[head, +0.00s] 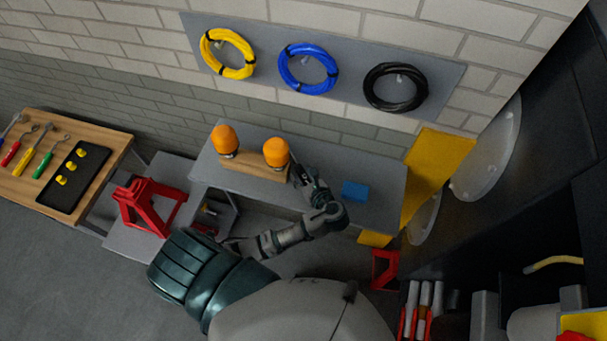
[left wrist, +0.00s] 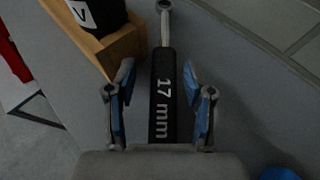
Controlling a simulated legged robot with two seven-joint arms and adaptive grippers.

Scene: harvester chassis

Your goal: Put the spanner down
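The spanner (left wrist: 164,90) has a black handle marked "17 mm" and a grey ring end. In the left wrist view it lies along the grey bench top (left wrist: 225,55), its ring end pointing away from me. My left gripper (left wrist: 160,97) is open, with one blue-padded finger on each side of the handle and a visible gap on both sides. The near end of the handle is hidden by the gripper body. In the head view my left gripper (head: 304,178) is low over the bench, right of the wooden block; the spanner is hard to make out there. My right gripper is not in view.
Beside the spanner, a wooden block (head: 252,170) holds two orange-topped items (head: 275,152). A blue block (head: 355,190) lies to the right on the bench. A red stand (head: 148,203) and a wooden tool table (head: 110,148) are at left. Bare bench lies between gripper and blue block.

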